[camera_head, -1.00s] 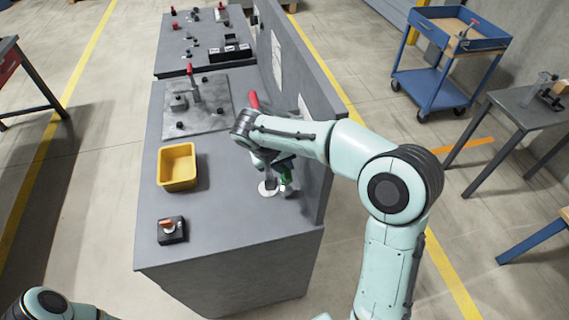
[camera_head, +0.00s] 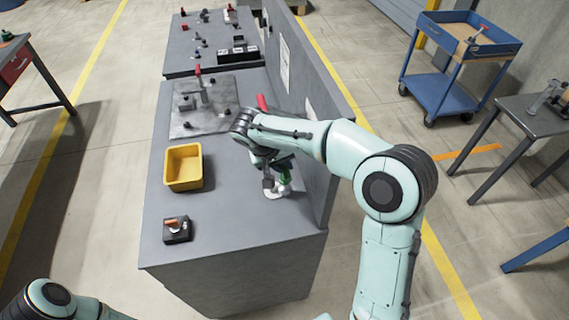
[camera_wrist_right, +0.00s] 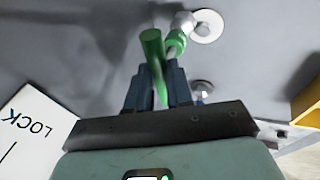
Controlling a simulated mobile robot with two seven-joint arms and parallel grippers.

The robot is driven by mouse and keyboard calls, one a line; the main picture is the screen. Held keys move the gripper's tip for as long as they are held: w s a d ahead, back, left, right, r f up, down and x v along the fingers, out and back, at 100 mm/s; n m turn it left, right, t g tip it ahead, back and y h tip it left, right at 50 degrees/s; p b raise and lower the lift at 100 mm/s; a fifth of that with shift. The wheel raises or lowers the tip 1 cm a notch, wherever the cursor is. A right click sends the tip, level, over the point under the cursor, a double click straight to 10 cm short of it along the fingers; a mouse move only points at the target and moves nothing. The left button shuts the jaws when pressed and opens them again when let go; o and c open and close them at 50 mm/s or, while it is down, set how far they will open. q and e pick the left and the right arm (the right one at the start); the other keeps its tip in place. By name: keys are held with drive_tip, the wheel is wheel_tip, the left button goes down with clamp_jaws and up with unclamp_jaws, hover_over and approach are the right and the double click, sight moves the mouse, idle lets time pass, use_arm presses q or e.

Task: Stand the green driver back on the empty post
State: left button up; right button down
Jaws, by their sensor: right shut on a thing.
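My right gripper (camera_head: 270,183) is shut on the green driver (camera_head: 285,165), low over the right side of the grey bench. In the right wrist view the driver's green handle (camera_wrist_right: 152,58) sits between the two dark fingers (camera_wrist_right: 155,90), tilted. Just beyond the driver, a short post (camera_wrist_right: 178,38) with a green part and a pale top stands by a round white base (camera_wrist_right: 207,26). The base also shows under the gripper in the head view (camera_head: 274,194). The driver appears apart from the base; its lower end is hard to make out. My left gripper is out of view.
A grey upright panel (camera_head: 318,130) runs close along the right. A metal plate with a red-handled clamp (camera_head: 203,108) lies behind. Front bench space is clear.

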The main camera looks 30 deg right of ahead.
drive_tip(key=shift+w+a+r, duration=0.25)
drive_tip(key=shift+w+a, duration=0.4)
drive_tip(key=shift+w, duration=0.1)
drive_tip(key=shift+w+a+r, duration=0.2)
drive_tip(key=shift+w+a, duration=0.4)
drive_tip(key=shift+w, duration=0.1)
idle(0.7)
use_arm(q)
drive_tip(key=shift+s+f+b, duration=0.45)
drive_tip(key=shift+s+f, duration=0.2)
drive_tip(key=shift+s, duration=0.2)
use_arm(e)
drive_tip(key=shift+s+f, duration=0.1)
drive_tip(key=shift+f, duration=1)
idle(0.7)
drive_tip(key=c, duration=0.9)
unclamp_jaws()
drive_tip(key=shift+c, duration=0.2)
drive_tip(key=shift+f, duration=0.1)
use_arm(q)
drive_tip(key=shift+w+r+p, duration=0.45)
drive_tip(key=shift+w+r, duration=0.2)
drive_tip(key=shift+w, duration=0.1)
use_arm(e)
drive_tip(key=v, duration=1.3)
drive_tip(key=shift+r, duration=0.25)
